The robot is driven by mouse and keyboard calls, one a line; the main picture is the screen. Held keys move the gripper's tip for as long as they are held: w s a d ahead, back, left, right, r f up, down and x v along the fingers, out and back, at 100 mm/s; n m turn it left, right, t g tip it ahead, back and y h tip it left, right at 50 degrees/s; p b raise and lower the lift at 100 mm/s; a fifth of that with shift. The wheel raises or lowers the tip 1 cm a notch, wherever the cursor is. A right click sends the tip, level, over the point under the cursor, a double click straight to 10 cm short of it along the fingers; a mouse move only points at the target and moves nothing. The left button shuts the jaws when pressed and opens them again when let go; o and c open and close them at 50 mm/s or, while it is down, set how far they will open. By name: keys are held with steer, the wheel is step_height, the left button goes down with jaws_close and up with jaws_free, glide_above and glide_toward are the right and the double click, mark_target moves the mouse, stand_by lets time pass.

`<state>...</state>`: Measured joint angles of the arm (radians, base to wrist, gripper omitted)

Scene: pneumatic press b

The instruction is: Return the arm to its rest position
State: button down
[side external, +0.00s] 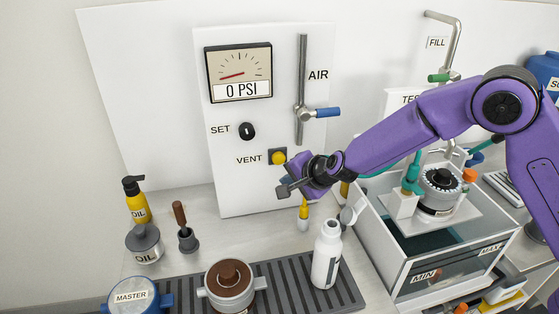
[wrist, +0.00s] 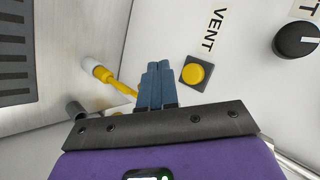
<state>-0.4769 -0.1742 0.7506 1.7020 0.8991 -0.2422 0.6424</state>
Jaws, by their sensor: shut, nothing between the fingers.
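My gripper (side external: 285,190) is on my purple arm, raised in front of the white panel just below the yellow VENT button (side external: 278,157). Its fingers are shut together and hold nothing. In the wrist view the closed fingertips (wrist: 159,78) point toward the panel, with the VENT button (wrist: 197,73) to their right and apart from them in the picture. Whether the fingers touch the panel cannot be told.
The gauge (side external: 239,75) reads 0 PSI. A blue-handled AIR valve (side external: 325,112) sits above my gripper. Below stand a white bottle (side external: 326,260) and a yellow-handled tool (side external: 303,212). A clear-walled tank (side external: 400,262) stands at right under my arm.

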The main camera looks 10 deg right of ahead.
steer(key=shift+s, duration=0.1)
stand_by(0.5)
steer(key=s+d+r+n+g+y, duration=0.1)
steer(key=s+d+r+n+g, duration=0.2)
steer(key=s+n, duration=0.5)
steer(key=s+d+r+n+g+y, duration=0.1)
steer(key=s+d+r+n+g, duration=0.25)
steer(key=s, duration=0.85)
steer(key=s+d+r+n+g+h, duration=0.1)
steer(key=s+d+n+h, duration=0.4)
steer(key=s+d+n, duration=0.7)
steer(key=s+d+g, duration=0.1)
steer(key=s+d, duration=0.8)
steer(key=d, duration=0.4)
steer(key=shift+s, duration=0.4)
steer(key=shift+r, duration=0.1)
